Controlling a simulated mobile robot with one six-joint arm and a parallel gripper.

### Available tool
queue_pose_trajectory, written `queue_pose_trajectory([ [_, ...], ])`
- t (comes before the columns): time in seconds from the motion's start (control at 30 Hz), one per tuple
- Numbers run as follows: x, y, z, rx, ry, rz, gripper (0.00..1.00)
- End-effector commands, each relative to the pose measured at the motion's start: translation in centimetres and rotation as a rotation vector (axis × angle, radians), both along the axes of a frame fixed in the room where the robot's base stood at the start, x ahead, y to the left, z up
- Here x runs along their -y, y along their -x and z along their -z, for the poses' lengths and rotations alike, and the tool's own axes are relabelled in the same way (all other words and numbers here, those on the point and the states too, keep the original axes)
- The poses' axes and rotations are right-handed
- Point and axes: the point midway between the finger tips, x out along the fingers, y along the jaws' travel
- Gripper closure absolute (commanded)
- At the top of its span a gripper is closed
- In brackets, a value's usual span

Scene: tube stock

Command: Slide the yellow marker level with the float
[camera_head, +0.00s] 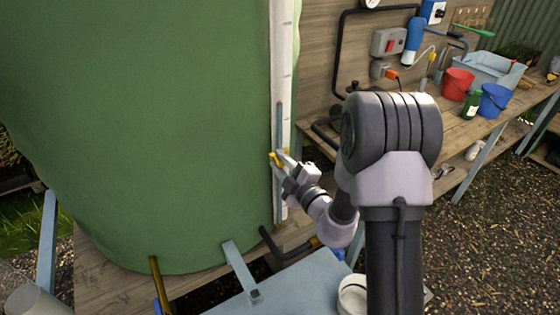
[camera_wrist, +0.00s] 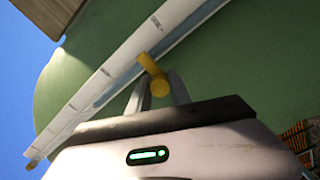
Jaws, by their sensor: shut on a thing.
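The yellow marker (camera_head: 275,158) sits on the narrow upright gauge (camera_head: 279,128) in front of the green tank (camera_head: 150,130). My gripper (camera_head: 281,162) reaches in from the right and is shut on the marker. In the wrist view the marker (camera_wrist: 153,72) shows between the two fingers of my gripper (camera_wrist: 157,92), against the blue-grey strip and the white scale board (camera_wrist: 130,52) with dark tick marks. The white scale board (camera_head: 288,60) stands just behind the gauge in the head view. I cannot make out the float for certain in either view.
A wooden bench (camera_head: 500,125) at the right holds a red bucket (camera_head: 457,84), a blue bucket (camera_head: 493,101), a green bottle (camera_head: 470,105) and a grey tub (camera_head: 497,68). A dark pipe (camera_head: 336,60) runs up the plank wall. A white bucket (camera_head: 352,296) stands low near my arm.

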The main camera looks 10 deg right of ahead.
Motion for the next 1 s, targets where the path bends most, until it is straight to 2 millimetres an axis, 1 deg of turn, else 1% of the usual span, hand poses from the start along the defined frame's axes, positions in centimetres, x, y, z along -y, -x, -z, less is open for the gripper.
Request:
queue_pose_trajectory([
  [0.03, 0.0, 0.0, -2.3, 0.0, -0.002, 0.0, 1.0],
  [0.17, 0.0, 0.0, -5.8, 0.0, -0.003, 0.0, 1.0],
  [0.3, 0.0, 0.0, -9.7, 0.001, -0.003, 0.001, 1.0],
  [0.4, 0.0, 0.0, -12.1, 0.001, -0.002, 0.001, 1.0],
  [0.5, 0.0, 0.0, -13.8, 0.001, -0.002, 0.001, 1.0],
  [0.63, 0.0, 0.0, -14.7, 0.001, -0.002, 0.001, 1.0],
  [0.97, 0.0, 0.0, -14.5, 0.0, -0.003, 0.002, 1.0],
  [1.0, 0.0, 0.0, -14.5, 0.0, -0.003, 0.002, 0.73],
])
